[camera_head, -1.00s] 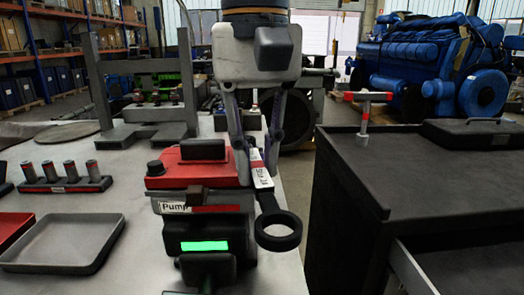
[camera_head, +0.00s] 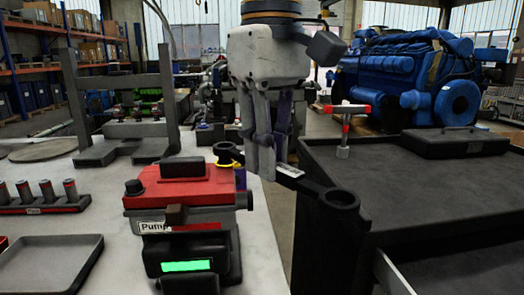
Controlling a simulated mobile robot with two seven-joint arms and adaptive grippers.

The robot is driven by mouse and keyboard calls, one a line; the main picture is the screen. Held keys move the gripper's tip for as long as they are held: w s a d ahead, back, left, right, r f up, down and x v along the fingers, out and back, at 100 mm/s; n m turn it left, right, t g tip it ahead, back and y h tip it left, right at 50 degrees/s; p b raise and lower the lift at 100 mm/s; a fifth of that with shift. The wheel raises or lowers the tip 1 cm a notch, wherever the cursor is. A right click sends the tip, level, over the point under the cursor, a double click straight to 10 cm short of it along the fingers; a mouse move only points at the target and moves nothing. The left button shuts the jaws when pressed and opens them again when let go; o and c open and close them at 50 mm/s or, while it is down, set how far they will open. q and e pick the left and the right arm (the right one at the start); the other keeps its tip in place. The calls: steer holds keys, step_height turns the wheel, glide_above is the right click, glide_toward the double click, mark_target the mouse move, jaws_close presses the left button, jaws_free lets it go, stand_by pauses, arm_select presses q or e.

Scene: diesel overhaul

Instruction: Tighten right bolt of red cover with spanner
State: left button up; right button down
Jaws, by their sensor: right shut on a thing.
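My right gripper (camera_head: 264,158) is shut on the spanner (camera_head: 311,186), a dark bar with a white label and a ring at each end. The far ring is at the back right corner of the red cover (camera_head: 200,188), by a small yellow part. I cannot tell whether this ring sits around a bolt; the right bolt is not clearly visible. The red cover lies on the pump box (camera_head: 190,243), which has a lit green panel. My left gripper is not in view.
The grey table (camera_head: 110,215) carries an empty tray (camera_head: 50,265), a rack of several cylinders (camera_head: 45,204) and a grey frame (camera_head: 120,150). The dark cabinet (camera_head: 430,185) at right holds a red-handled tool (camera_head: 345,125) and a flat case (camera_head: 455,142).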

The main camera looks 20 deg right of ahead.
steer(key=w+d+n, duration=0.1)
steer(key=d+n, duration=0.1)
steer(key=w+d+n, duration=0.1)
steer(key=n, duration=0.2)
steer(key=shift+w+d, duration=0.2)
steer(key=shift+d, duration=0.15)
steer(key=shift+s, duration=0.1)
steer(key=shift+f, duration=0.85)
